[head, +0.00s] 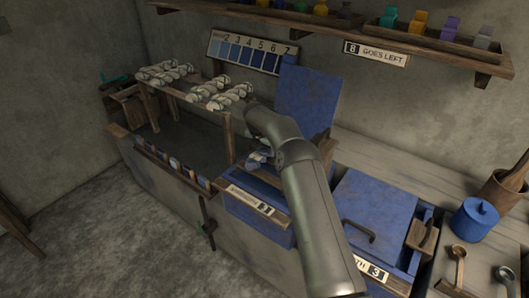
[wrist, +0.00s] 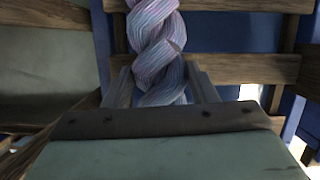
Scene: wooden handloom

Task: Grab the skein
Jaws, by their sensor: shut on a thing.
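A twisted skein (wrist: 157,45) of pale lilac and blue yarn stands upright in the middle of the wrist view. My gripper (wrist: 160,84) is shut on its lower part, with one finger on each side. In the head view my arm hides the gripper. A small pale blue and white patch (head: 259,156) shows just left of my arm, over the open blue vat; it may be part of the skein.
Several white skeins (head: 222,92) lie on a wooden rack at the back. A raised blue lid (head: 308,100) stands behind my arm. A closed blue vat lid (head: 375,208) and a blue pot (head: 475,219) are at the right. A shelf (head: 330,22) with colored jars runs above.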

